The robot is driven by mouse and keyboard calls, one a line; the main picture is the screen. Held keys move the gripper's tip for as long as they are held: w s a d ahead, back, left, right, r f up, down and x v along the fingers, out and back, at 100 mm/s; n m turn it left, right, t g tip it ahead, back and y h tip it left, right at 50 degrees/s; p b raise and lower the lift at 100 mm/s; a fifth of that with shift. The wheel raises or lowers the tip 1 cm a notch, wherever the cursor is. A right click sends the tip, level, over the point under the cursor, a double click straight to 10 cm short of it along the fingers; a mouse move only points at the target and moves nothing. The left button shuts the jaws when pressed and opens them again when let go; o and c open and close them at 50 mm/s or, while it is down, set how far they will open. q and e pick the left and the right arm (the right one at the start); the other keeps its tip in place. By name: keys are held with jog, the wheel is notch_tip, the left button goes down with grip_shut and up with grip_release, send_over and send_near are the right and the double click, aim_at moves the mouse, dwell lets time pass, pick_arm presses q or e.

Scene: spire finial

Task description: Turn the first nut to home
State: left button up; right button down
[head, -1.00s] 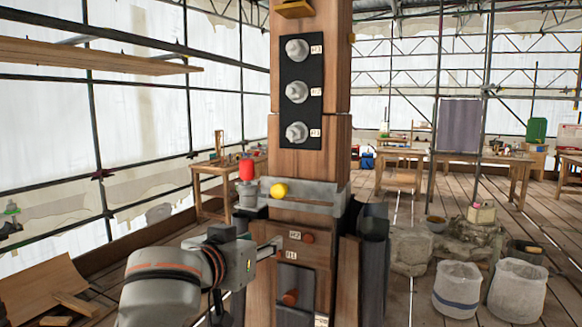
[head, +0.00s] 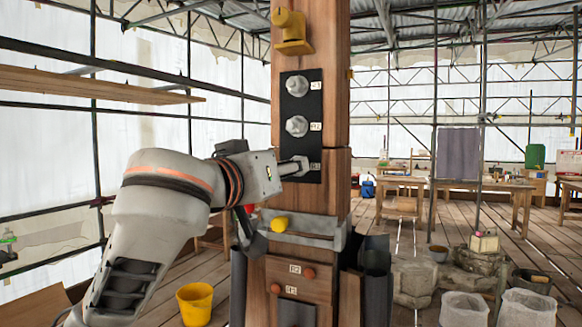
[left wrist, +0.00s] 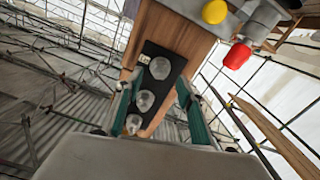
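Three grey nuts sit in a column on a black plate (head: 314,105) on the wooden post. The top nut (head: 297,86) and middle nut (head: 297,126) show clearly; the lowest is mostly hidden behind my left gripper (head: 302,166). Their small labels are hard to read. In the left wrist view, the fingers of my left gripper (left wrist: 159,80) are spread apart, with the lowest nut (left wrist: 160,68) in the gap near the tips. I see space on both sides of that nut; whether a finger touches it I cannot tell. My right gripper is not in view.
A yellow knob (head: 280,224) sits on a grey bracket (head: 310,231) below the plate. A yellow fitting (head: 290,32) stands out above it. A red-topped piece (left wrist: 237,56) is beside the knob. A yellow bucket (head: 195,304) stands on the floor at left.

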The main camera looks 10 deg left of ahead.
pick_arm(q)
jog(key=shift+w+d, duration=0.2)
jog(key=shift+w, duration=0.8)
jog(key=shift+w+d, duration=0.15)
jog(key=shift+w, duration=0.8)
grip_shut()
